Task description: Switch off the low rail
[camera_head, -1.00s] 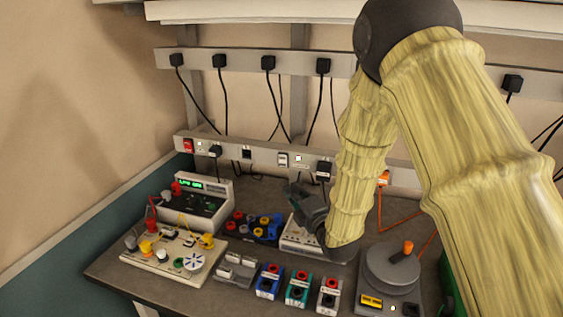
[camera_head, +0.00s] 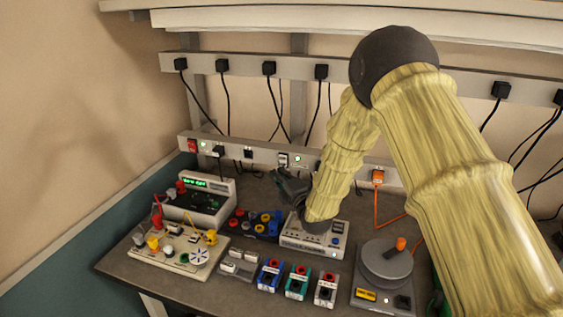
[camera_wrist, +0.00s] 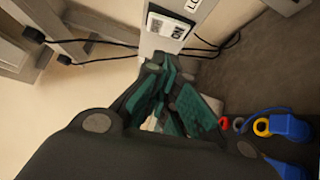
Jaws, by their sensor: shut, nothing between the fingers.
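The low rail (camera_head: 265,155) is a pale strip along the wall just above the back of the bench. It has a red switch (camera_head: 192,145) at its left end and a white switch (camera_head: 283,160) near the middle. My gripper (camera_head: 281,178) is shut and empty, just below and in front of the white switch. In the wrist view my gripper (camera_wrist: 168,72) points toward the rail. A white switch plate with dark lettering (camera_wrist: 167,26) shows just beyond the fingertips. I cannot tell whether they touch it.
Black plugs and hanging cords line the upper rail (camera_head: 240,67). The bench holds a meter with a green display (camera_head: 195,184), a component board (camera_head: 160,258), a white device (camera_head: 315,244) under my arm, and a round turntable (camera_head: 385,262) at right.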

